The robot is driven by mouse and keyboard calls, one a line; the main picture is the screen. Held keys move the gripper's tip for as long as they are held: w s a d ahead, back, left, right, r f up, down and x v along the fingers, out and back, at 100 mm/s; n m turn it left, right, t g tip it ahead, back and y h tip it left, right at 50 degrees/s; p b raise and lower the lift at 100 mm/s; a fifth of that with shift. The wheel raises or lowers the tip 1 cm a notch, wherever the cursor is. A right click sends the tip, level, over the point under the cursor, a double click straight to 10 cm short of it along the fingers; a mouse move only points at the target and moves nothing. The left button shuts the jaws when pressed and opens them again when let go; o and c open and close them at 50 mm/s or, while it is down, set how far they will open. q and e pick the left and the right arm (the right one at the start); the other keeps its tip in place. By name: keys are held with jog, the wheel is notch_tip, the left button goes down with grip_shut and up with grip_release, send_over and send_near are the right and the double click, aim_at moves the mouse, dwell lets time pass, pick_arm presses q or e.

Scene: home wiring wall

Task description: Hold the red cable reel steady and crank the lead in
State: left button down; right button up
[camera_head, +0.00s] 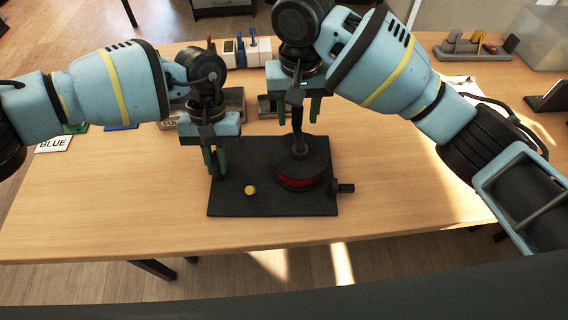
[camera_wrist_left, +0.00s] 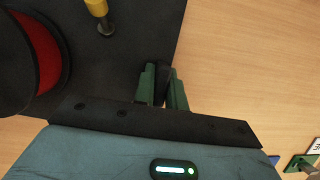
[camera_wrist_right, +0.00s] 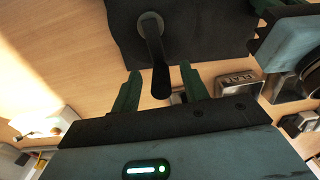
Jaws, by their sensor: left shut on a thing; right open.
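The red cable reel (camera_head: 300,182) stands on a black base plate (camera_head: 230,205) on the wooden table. It has a dark top with a crank (camera_head: 299,146). It also shows at the left of the left wrist view (camera_wrist_left: 45,55). My left gripper (camera_head: 215,162) is shut on a dark part at the plate's back left edge, mostly hidden between its fingers (camera_wrist_left: 163,86). My right gripper (camera_head: 298,113) is open above the reel. The crank's black handle (camera_wrist_right: 160,80) stands between its fingers, with gaps showing beside it.
A yellow-topped peg (camera_head: 250,190) stands on the plate left of the reel. A dark knob (camera_head: 345,188) juts from its right side. A card reading BLUE (camera_head: 54,144) lies at the left. A grey holder (camera_head: 474,46) and clear bin (camera_head: 540,38) stand back right. The front table is clear.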

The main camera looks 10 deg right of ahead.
notch_tip(320, 180, up, 12)
jog(key=shift+f, duration=0.25)
pick_arm(q)
jog(key=c, duration=1.4)
grip_release()
jog(key=shift+o, duration=0.2)
jog(key=v, duration=1.2)
jog(key=shift+s, duration=0.1)
pick_arm(e)
jog(key=shift+s+f, duration=0.1)
